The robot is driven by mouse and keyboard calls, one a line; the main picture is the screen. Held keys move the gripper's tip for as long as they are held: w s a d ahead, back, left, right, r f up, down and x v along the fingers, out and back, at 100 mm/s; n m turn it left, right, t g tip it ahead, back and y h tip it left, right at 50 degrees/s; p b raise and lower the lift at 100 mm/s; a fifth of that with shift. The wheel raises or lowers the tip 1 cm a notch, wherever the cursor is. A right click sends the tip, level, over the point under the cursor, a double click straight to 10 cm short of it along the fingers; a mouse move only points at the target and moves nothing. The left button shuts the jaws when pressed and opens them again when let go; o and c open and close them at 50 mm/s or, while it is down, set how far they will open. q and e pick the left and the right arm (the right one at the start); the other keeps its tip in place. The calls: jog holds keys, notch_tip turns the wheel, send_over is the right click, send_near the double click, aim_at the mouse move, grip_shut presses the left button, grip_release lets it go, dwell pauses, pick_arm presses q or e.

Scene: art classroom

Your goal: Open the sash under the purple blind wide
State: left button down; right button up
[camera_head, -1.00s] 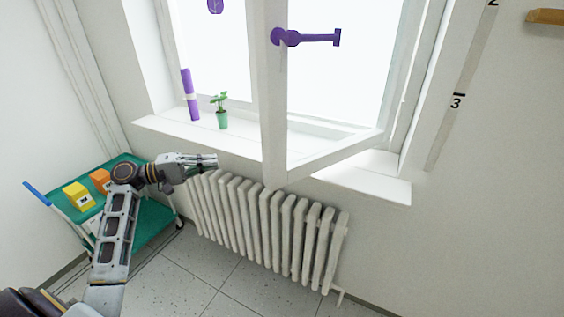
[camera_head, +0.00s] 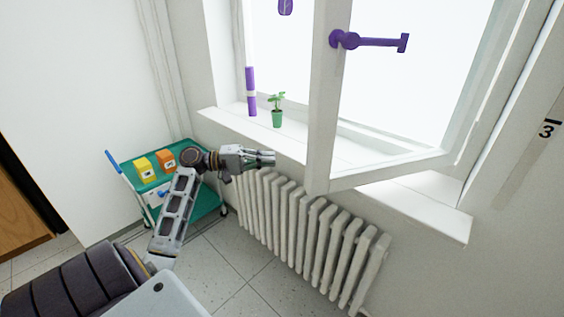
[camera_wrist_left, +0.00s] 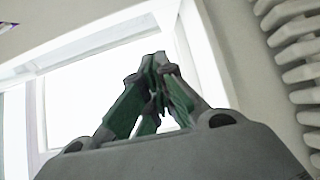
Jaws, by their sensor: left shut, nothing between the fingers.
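The window sash (camera_head: 323,120) stands swung inward into the room, its lower corner above the radiator. A purple handle (camera_head: 370,41) sticks out sideways from its stile. The blind itself is out of view; a small purple piece (camera_head: 285,6) hangs at the top edge. My left gripper (camera_head: 272,157) is shut and empty, just below the front of the sill and left of the sash's lower corner, apart from the sash. In the left wrist view its fingertips (camera_wrist_left: 160,62) meet against the bright window. My right gripper is not in view.
A white sill (camera_head: 225,121) holds a purple and white roll (camera_head: 251,92) and a potted plant (camera_head: 277,110). A radiator (camera_head: 300,225) stands below. A green trolley (camera_head: 153,187) with a yellow box (camera_head: 144,169) and an orange box (camera_head: 165,159) is at left.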

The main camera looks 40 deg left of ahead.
pick_arm(q)
jog(key=w+d+p, duration=0.1)
jog(key=w+d, duration=0.3)
jog(key=d, duration=0.6)
jog(key=shift+d, duration=0.2)
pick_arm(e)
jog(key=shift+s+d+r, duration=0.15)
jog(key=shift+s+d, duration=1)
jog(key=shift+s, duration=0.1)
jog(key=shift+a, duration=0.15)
